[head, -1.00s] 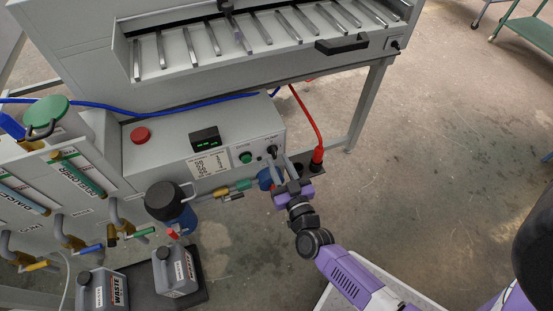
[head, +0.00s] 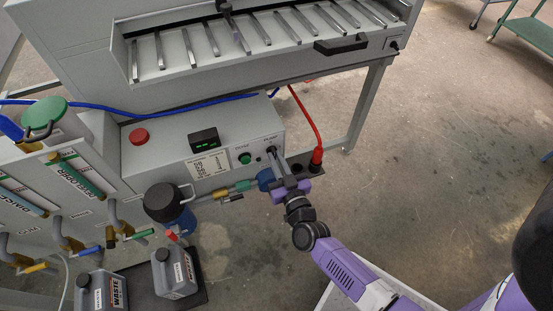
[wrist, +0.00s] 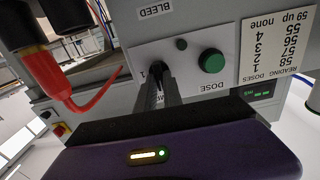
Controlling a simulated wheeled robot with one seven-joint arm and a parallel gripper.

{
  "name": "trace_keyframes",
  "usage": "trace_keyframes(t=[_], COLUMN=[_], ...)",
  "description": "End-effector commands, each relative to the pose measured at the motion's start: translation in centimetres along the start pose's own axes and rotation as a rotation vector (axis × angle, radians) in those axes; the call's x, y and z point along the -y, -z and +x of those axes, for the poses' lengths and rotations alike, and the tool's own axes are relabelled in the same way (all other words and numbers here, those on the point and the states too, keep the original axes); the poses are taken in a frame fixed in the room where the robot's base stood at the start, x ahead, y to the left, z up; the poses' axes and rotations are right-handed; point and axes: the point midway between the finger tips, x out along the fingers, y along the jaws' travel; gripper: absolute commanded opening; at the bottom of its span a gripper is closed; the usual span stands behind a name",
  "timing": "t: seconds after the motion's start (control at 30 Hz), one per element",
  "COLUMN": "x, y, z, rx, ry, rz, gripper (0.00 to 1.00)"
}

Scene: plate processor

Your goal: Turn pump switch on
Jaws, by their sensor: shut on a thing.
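The pump switch (head: 272,150) is a small black knob under the PUMP label at the right end of the grey control box (head: 165,158). My gripper (head: 277,160) reaches it from the front with its two grey fingers together. In the wrist view, the fingertips (wrist: 166,92) are shut on the black switch (wrist: 157,71), and they hide part of it and most of its label. Which position the switch is in cannot be told.
A green DOSE button (head: 245,157) sits just left of the switch, with a lit display (head: 205,140) and a red button (head: 139,136) farther left. A red plug and cable (head: 317,155) are close on the right. A blue-topped fitting (head: 266,179) lies below.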

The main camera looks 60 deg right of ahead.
Motion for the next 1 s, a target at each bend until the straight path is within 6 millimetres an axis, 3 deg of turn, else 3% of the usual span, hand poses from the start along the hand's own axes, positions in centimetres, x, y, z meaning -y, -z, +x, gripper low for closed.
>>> trace_keyframes(t=[0.37, 1.0], x=[-0.12, -0.41], y=[-0.01, -0.28], z=[-0.01, -0.02], rx=[-0.001, -0.001], ry=[0.0, 0.0], rz=[0.169, 0.768], gripper=[0.0, 0.0])
